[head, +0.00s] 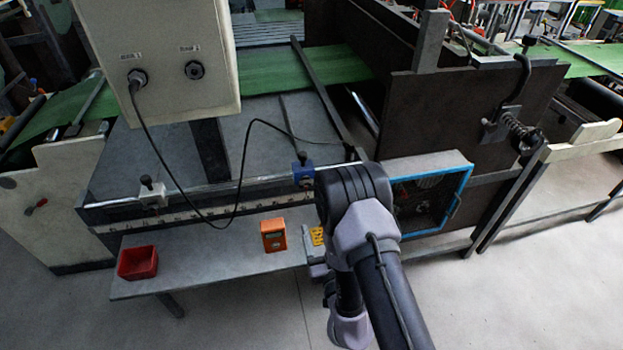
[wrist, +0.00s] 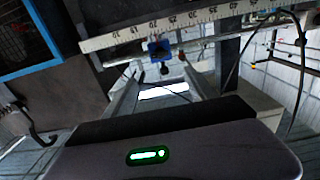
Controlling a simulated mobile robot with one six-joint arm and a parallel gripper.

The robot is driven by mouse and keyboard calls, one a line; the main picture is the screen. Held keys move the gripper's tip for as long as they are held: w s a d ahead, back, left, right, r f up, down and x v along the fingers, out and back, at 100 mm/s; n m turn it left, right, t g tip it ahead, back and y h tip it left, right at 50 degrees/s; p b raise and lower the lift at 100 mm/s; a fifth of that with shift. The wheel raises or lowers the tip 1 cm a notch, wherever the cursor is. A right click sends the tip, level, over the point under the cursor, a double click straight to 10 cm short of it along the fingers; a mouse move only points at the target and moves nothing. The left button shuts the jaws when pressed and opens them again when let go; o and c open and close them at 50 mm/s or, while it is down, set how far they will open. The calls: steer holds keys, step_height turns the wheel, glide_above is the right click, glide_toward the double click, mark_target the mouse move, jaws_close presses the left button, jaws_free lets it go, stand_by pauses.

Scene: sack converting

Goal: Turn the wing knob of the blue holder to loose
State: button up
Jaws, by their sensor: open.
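The blue holder (head: 303,173) sits on the rail along the machine's front edge, just left of my arm in the head view. Its dark knob (head: 302,157) stands on top. In the wrist view the blue holder (wrist: 158,47) hangs by the scale, with a dark knob (wrist: 165,69) at its lower side; the knob's wing angle is too small to tell. My gripper (wrist: 160,125) shows as a grey body with a dark band and a green light at the bottom of the wrist view. It is open, apart from the holder; its fingertips are not clearly visible.
A white holder (head: 152,194) sits further left on the rail. A hanging black cable (head: 237,190) loops before the rail. The shelf below bears a red bin (head: 138,262) and an orange device (head: 273,235). A blue-framed opening (head: 462,190) is right of my arm.

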mark_target(306, 186)
steer(key=p+x, duration=0.1)
steer(key=x, duration=1.4)
steer(key=shift+w+a, duration=0.15)
steer(key=shift+w, duration=0.25)
steer(key=c, duration=1.4)
steer(key=shift+f+n+b, duration=0.15)
steer(key=shift+n+b, duration=0.15)
steer(key=shift+b, duration=0.05)
steer(key=n+b, duration=0.2)
steer(key=b, duration=0.1)
steer(key=shift+f+n+b, duration=0.15)
steer(key=shift+n+b, duration=0.25)
steer(key=shift+s+a+n+b, duration=0.1)
steer(key=shift+n+b, duration=3.5)
steer(key=shift+b, duration=0.45)
steer(key=shift+a+n+b, duration=0.15)
steer(key=shift+n+b, duration=3.45)
steer(key=shift+b, duration=0.45)
